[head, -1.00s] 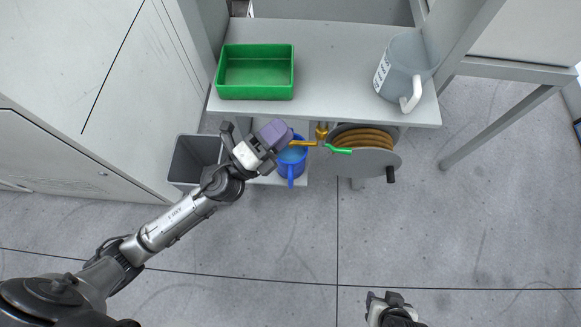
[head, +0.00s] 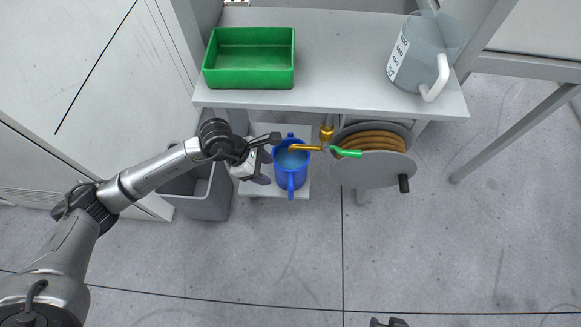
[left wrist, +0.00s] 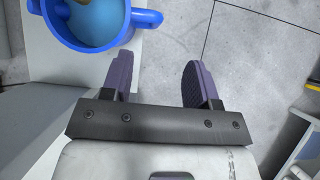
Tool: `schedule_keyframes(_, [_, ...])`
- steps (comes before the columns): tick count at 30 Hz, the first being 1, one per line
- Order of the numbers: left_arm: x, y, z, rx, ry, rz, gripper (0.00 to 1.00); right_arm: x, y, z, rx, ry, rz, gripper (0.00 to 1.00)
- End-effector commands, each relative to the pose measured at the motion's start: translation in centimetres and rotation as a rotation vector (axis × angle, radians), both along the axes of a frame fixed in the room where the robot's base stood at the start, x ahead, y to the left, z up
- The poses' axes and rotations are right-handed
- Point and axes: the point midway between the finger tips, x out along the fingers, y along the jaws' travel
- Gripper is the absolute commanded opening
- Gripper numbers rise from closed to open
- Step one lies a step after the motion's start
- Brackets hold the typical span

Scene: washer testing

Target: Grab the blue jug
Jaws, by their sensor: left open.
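The blue jug (head: 291,177) stands on a low white shelf in the head view, with liquid inside and a handle at front and back. A brass spout with a green lever sits over its rim. In the left wrist view the blue jug (left wrist: 128,29) is at the upper left, partly cut off. My left gripper (head: 266,169) is just left of the jug in the head view. In the left wrist view its purple fingers (left wrist: 157,75) are apart with only floor visible between them. My right gripper (head: 388,322) barely shows at the bottom edge.
A green tray (head: 250,82) and a clear measuring jug with white handle (head: 413,72) stand on the upper shelf (head: 340,60). A hose reel (head: 375,167) is right of the blue jug. A grey bin (head: 205,200) is at the left. The floor in front is clear.

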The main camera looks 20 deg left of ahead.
Motion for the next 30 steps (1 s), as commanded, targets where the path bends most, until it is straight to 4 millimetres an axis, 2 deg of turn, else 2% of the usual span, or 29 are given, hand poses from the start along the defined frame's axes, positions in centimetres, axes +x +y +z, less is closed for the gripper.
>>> schedule_keyframes(6, [0.7,-1.6,-3.6,0.017,0.002,-0.005,0.55,0.0,0.2,-1.7,0.005,0.0,-0.003,0.53])
schedule_keyframes(12, [1.2,-3.1,-6.0,0.016,0.002,-0.004,0.55,0.0,0.1,-2.6,0.005,0.0,-0.003,0.53])
schedule_keyframes(23, [1.4,-4.0,-7.3,0.015,0.001,-0.004,0.55,0.0,-0.1,-3.3,-0.005,0.0,0.004,0.53])
schedule_keyframes(30, [1.8,-5.0,-9.8,0.013,0.001,-0.003,0.55,0.0,-0.2,-5.2,-0.007,0.0,0.006,0.53])
